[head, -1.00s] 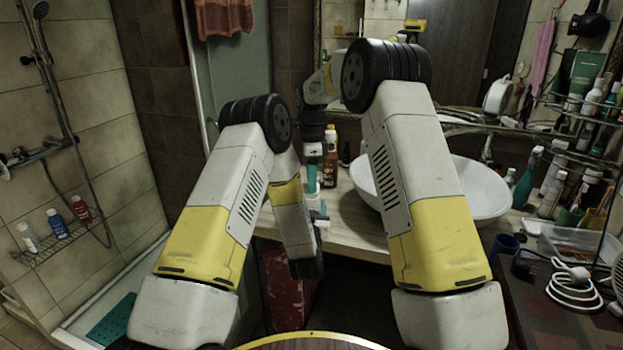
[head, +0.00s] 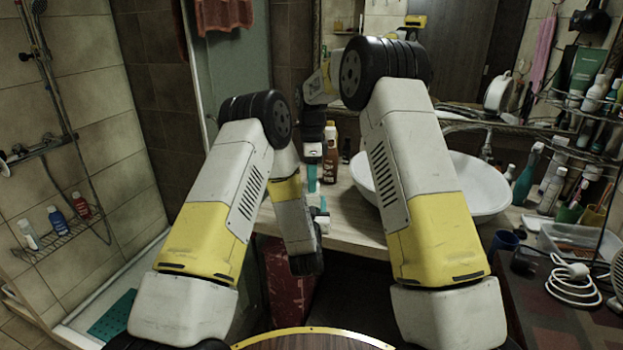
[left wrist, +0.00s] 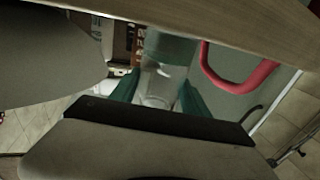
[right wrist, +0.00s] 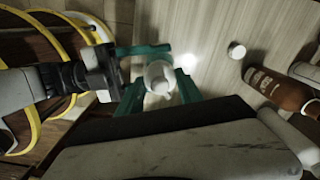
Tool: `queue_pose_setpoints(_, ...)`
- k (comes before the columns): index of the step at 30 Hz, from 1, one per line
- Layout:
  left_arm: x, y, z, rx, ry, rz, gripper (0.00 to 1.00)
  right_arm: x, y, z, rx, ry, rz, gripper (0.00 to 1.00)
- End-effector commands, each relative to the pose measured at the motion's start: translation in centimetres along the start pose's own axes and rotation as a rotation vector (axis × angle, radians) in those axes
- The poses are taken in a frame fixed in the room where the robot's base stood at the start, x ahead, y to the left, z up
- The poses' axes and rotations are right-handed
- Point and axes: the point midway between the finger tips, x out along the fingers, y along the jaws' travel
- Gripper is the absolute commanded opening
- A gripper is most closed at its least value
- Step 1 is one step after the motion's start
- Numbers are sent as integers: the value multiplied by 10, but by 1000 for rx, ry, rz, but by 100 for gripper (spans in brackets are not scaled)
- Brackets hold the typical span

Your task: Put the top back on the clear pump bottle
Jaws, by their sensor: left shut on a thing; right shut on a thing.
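My left gripper (head: 321,213) is at the counter's front edge, shut on the clear pump bottle. The bottle (left wrist: 158,88) shows between its teal fingers in the left wrist view, pale and see-through. My right gripper (head: 312,178) is above and slightly behind the left one, pointing down. In the right wrist view it is shut on a white round piece, seemingly the pump top (right wrist: 158,78). The left gripper's teal finger shows close beside that piece. The two grippers are very close together. Whether the top touches the bottle's neck is hidden.
A brown bottle (head: 330,155) stands on the counter behind the grippers; it also shows in the right wrist view (right wrist: 280,90). A small white round item (right wrist: 236,50) is near it. The white basin (head: 470,190) is to the right.

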Motion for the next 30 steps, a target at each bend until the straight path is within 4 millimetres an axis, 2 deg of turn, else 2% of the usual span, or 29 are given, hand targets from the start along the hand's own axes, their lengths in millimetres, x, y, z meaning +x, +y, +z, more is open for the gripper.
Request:
queue_pose_setpoints(2,0,0,0,0,0,0,0,0,0,0,56,2,0,6)
queue_pose_setpoints(5,0,0,0,0,0,-1,0,0,0,1,237,3,-1,6)
queue_pose_setpoints(12,0,0,0,0,0,-1,0,0,0,1,884,3,-2,6)
queue_pose_setpoints(18,0,0,0,0,-1,0,0,0,0,0,1290,2,-2,6)
queue_pose_setpoints(22,0,0,0,0,-1,0,0,0,0,0,1397,0,-1,6)
queue_pose_setpoints(30,0,0,0,0,-1,0,0,0,0,0,1411,-1,-1,6)
